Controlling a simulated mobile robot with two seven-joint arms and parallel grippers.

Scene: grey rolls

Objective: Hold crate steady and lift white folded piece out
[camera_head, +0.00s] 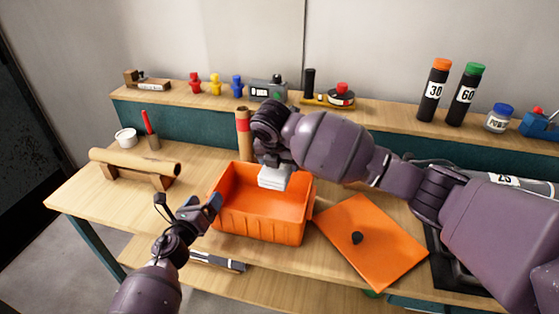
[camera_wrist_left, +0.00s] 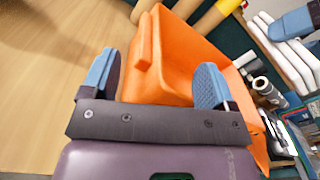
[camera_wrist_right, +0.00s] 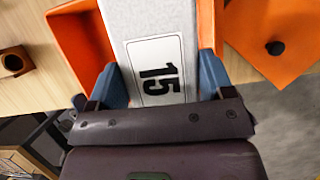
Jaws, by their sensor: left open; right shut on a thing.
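The orange crate (camera_head: 258,222) stands open on the wooden bench near its front edge. The white folded piece (camera_head: 274,178) is at the crate's back part, its top around rim height; its lower end is hidden. My right gripper (camera_head: 272,163) reaches over the crate from the right and is shut on it. In the right wrist view the piece (camera_wrist_right: 158,25) carries a label "15" between the fingers. My left gripper (camera_head: 190,208) is open at the crate's left side. In the left wrist view its fingers are on either side of the orange wall (camera_wrist_left: 170,70); contact cannot be told.
The orange lid (camera_head: 360,262) with a black knob lies right of the crate. A brown roll (camera_head: 140,162) on a cradle is at the left. A brown upright tube (camera_head: 243,140) stands behind the crate. The back shelf (camera_head: 390,119) holds bottles and small items.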

